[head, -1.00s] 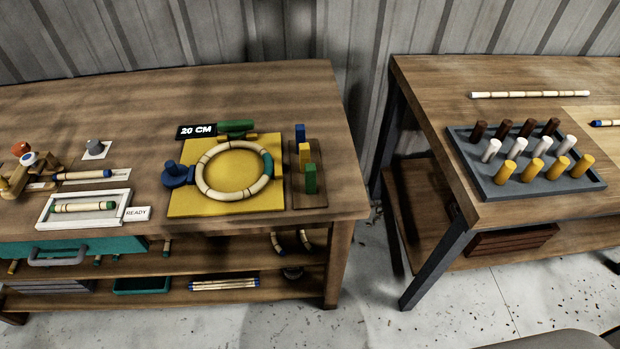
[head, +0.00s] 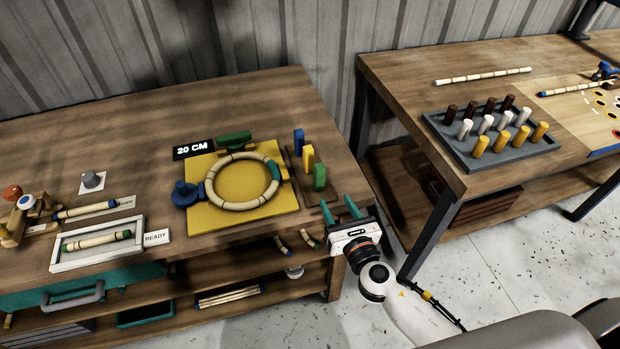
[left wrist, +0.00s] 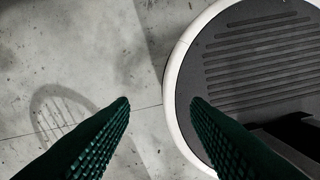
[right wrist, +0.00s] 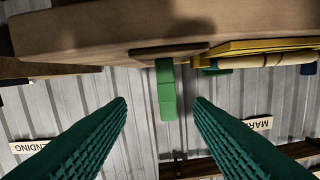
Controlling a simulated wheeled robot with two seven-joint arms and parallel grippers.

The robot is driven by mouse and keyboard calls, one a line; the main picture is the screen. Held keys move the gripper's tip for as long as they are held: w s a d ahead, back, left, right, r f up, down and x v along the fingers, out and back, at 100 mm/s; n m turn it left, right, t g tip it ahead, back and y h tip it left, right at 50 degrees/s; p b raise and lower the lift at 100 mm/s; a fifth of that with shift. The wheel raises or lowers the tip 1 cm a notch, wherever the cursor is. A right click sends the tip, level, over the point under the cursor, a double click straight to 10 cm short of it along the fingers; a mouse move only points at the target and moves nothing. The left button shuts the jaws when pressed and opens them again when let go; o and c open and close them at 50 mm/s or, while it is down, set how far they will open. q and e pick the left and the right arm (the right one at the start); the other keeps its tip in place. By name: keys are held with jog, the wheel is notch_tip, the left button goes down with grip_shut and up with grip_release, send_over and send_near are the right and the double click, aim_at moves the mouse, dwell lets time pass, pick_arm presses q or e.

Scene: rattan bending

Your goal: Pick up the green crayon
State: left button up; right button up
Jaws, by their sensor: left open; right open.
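The green crayon (head: 319,177) stands at the near end of a wooden holder (head: 291,165), with a yellow crayon (head: 308,158) and a blue crayon (head: 298,141) behind it. My right gripper (head: 338,207) is open and empty near the table's front right corner, to the right of and nearer than the green crayon. In the right wrist view, the green crayon (right wrist: 166,90) shows ahead, between the two open fingers and apart from them. My left gripper (left wrist: 160,100) is open and empty above the floor; it is not in the head view.
A yellow board (head: 212,221) with a rattan ring (head: 222,205) lies left of the holder. A white-framed tray (head: 56,258) is farther left. A second table (head: 400,85) carries a grey peg tray (head: 452,143). A gap separates the tables.

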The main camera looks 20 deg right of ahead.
aim_at(318, 165)
jog(key=shift+n+t, duration=0.4)
jog(key=shift+n, duration=0.3)
jog(key=w+r, duration=0.1)
jog(key=w, duration=0.1)
jog(key=w+r+p, duration=0.1)
jog(key=w, duration=0.1)
jog(key=w+a, duration=0.1)
jog(key=w, duration=0.1)
jog(key=shift+w+r, duration=0.15)
jog(key=shift+r, duration=0.25)
jog(key=shift+w+a, duration=0.15)
jog(key=shift+w, duration=0.3)
jog(key=w, duration=0.5)
jog(key=shift+a+p, duration=0.2)
jog(key=shift+p, duration=0.15)
jog(key=shift+s, duration=0.15)
jog(key=shift+c, duration=0.9)
pick_arm(q)
jog(key=shift+d+r, duration=0.5)
jog(key=shift+r, duration=0.4)
pick_arm(e)
grip_shut()
